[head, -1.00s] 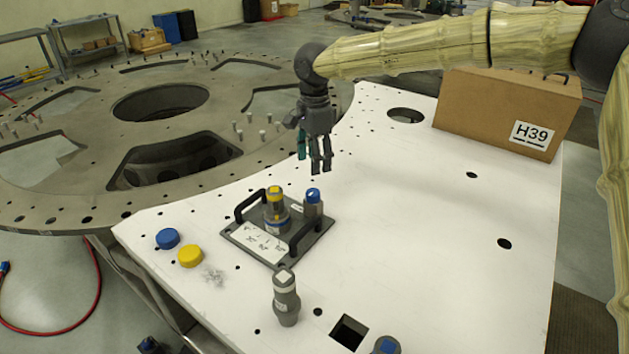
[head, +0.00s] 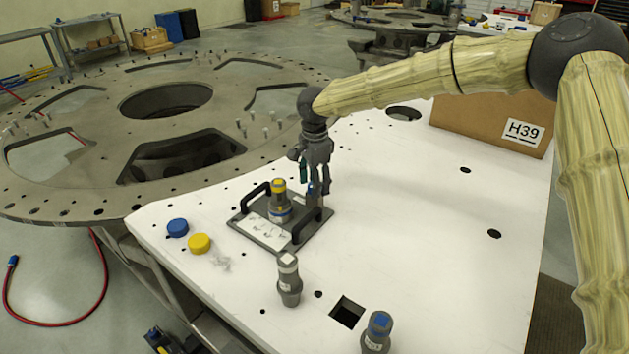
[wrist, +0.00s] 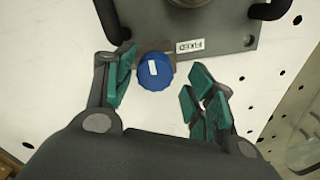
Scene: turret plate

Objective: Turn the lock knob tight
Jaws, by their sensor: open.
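The lock knob looks to be the blue faceted knob (wrist: 155,72) with a white mark on top. It sits at the edge of a dark fixture plate (wrist: 226,32), beside a label reading FIXED. In the head view the blue knob (head: 310,187) is mostly hidden behind my fingers. My gripper (head: 317,186) points down over the plate's right corner. In the wrist view my gripper (wrist: 162,84) is open, with green-padded fingers on either side of the knob. Gaps show between pads and knob; I cannot tell the height difference.
The plate has two black handles (head: 307,224) and a yellow-topped cylinder (head: 279,200). Blue (head: 177,228) and yellow (head: 199,243) caps lie left. Grey cylinders (head: 289,280) (head: 377,333) stand in front. A cardboard box (head: 475,125) stands behind; the white table's right side is clear.

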